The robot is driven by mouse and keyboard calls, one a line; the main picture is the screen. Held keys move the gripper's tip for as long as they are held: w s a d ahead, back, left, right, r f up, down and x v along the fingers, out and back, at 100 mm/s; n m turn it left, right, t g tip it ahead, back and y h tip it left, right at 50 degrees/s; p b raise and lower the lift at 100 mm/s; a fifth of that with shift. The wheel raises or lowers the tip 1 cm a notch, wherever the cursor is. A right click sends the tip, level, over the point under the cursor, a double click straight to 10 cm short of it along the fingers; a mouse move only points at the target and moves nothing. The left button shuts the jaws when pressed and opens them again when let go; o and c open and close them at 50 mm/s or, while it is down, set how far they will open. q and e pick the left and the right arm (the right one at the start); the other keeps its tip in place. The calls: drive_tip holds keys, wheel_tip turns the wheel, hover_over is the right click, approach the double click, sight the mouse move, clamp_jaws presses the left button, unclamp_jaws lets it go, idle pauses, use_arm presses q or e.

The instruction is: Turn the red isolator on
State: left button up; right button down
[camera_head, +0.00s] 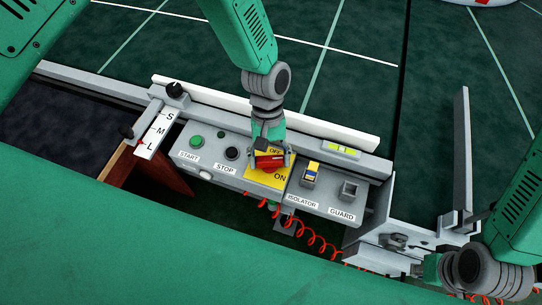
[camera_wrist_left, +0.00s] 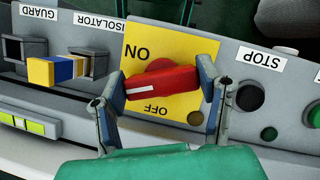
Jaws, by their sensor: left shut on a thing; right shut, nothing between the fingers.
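The red isolator knob (camera_head: 268,161) sits on a yellow plate (camera_head: 259,177) marked OFF at the back and ON at the front right. It also shows in the left wrist view (camera_wrist_left: 165,84), where the picture is upside down. There the knob lies nearly crosswise, slightly tilted, its white mark at the left end between the ON and OFF words. My left gripper (camera_head: 269,153) is shut on the knob, one finger at each end, also in the left wrist view (camera_wrist_left: 160,95). My right gripper (camera_head: 413,269) is at the lower right, shut, partly hidden and away from the knob.
The grey panel carries a green START button (camera_head: 196,141), a dark STOP button (camera_head: 232,153), a blue-yellow block (camera_head: 312,172) by the ISOLATOR label and a GUARD socket (camera_head: 349,189). A red coiled cable (camera_head: 318,242) hangs in front. A grey metal bracket (camera_head: 395,242) stands near my right gripper.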

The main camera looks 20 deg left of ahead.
use_arm(q)
drive_tip(key=shift+w+a+m+y, duration=0.15)
drive_tip(key=shift+m+y, duration=0.1)
drive_tip(key=shift+m, duration=0.5)
drive_tip(key=shift+w+d+m+y, duration=0.1)
drive_tip(key=shift+m+y, duration=0.2)
drive_tip(key=shift+m, duration=0.5)
drive_tip(key=shift+w+a+m+y, duration=0.15)
drive_tip(key=shift+m+y, duration=0.1)
drive_tip(key=shift+m, duration=0.5)
drive_tip(key=shift+d, duration=0.15)
drive_tip(key=o, duration=1.2)
drive_tip(key=shift+f, duration=0.1)
drive_tip(key=shift+c, duration=0.2)
drive_tip(key=shift+r, duration=0.35)
drive_tip(key=v, duration=1.1)
drive_tip(key=shift+w+d, duration=0.15)
drive_tip(key=shift+w, duration=0.25)
